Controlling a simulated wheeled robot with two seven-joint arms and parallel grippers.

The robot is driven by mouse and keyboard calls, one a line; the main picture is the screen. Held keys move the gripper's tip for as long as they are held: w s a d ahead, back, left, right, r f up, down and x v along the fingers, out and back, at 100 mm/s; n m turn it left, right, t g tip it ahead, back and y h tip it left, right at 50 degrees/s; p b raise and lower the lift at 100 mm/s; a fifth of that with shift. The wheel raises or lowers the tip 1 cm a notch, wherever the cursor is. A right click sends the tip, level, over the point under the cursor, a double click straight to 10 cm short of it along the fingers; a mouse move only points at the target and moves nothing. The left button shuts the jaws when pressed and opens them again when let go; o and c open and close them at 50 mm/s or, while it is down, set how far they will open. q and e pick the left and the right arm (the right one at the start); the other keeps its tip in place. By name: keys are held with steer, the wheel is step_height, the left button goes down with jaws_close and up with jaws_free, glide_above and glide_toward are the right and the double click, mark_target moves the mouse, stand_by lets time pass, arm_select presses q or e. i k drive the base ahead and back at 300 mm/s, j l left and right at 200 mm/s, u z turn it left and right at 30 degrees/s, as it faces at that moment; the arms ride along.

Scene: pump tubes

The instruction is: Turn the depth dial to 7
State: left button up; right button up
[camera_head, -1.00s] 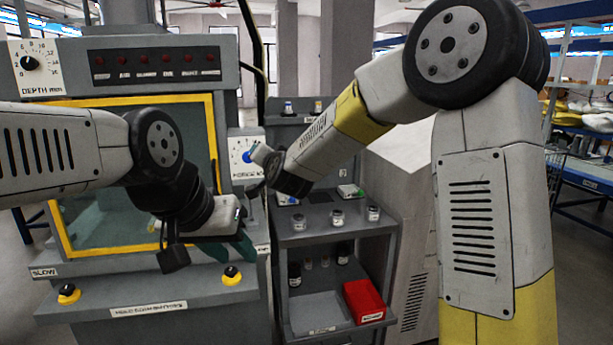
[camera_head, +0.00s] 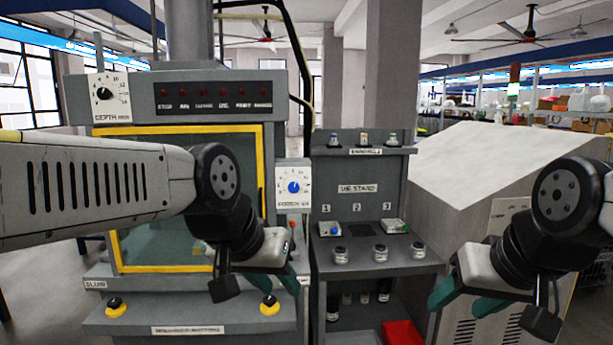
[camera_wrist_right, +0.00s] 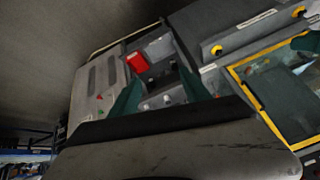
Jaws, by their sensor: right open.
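The depth dial (camera_head: 104,93) is a black knob on a white scale plate labelled DEPTH, at the upper left of the press in the head view. Its exact setting is too small to read. My left gripper (camera_head: 286,278) hangs in front of the press, below and right of the dial and well apart from it. Its fingers are mostly hidden, so I cannot tell its opening. My right gripper (camera_head: 464,300) is open and empty at the lower right, far from the dial. Its two green fingers show apart in the right wrist view (camera_wrist_right: 160,98).
A blue force dial (camera_head: 293,187) sits on the press's right side. The press has a yellow-framed window (camera_head: 258,140) and two yellow-based buttons (camera_head: 270,305) below. A grey vise stand (camera_head: 345,170) with jars stands to the right, a red bin (camera_head: 402,333) low down.

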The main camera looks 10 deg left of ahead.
mark_target(102, 93)
steer(key=u, duration=1.65)
